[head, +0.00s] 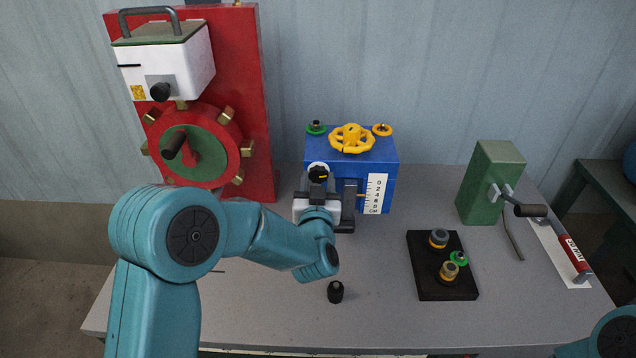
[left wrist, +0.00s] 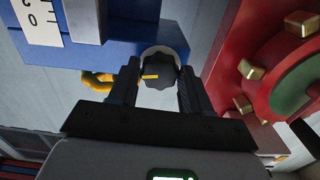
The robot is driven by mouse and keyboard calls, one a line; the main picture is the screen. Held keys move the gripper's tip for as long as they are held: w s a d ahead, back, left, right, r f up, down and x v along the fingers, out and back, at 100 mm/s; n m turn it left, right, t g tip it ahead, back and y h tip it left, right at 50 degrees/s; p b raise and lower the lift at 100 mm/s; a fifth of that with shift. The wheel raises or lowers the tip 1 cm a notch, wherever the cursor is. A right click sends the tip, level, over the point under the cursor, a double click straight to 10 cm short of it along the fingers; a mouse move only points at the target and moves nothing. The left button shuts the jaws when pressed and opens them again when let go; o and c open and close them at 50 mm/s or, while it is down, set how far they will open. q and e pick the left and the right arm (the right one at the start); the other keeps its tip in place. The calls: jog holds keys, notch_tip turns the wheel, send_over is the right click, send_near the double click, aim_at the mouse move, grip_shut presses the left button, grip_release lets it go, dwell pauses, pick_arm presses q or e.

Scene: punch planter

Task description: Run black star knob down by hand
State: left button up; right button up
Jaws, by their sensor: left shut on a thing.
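The black star knob (head: 319,172) is on the left front of the blue box (head: 345,148), with a white ring around its base. In the left wrist view the knob (left wrist: 160,76) shows a lobed edge and a short yellow mark pointing left. My left gripper (head: 318,187) reaches it from the front, and its two black fingers (left wrist: 156,88) stand on either side of the knob, shut on it. The fingers hide the knob's sides. My right gripper is out of view.
A yellow handwheel (head: 351,138) tops the blue box. A red machine (head: 262,110) stands left, close to my left arm. A small black knob (head: 335,292) lies in front. A black tray (head: 425,282) and green block (head: 487,182) stand right.

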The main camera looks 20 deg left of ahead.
pick_arm(q)
jog(key=shift+f+m+b, duration=0.2)
jog(key=shift+m+b, duration=0.2)
jog(key=shift+m, duration=0.1)
jog(key=shift+r+m, duration=0.2)
jog(key=shift+m, duration=0.9)
jog(key=o, duration=1.1)
jog(key=shift+c, duration=0.2)
jog(key=b+v, duration=0.3)
jog(key=v, duration=1.3)
jog(key=shift+s, duration=0.15)
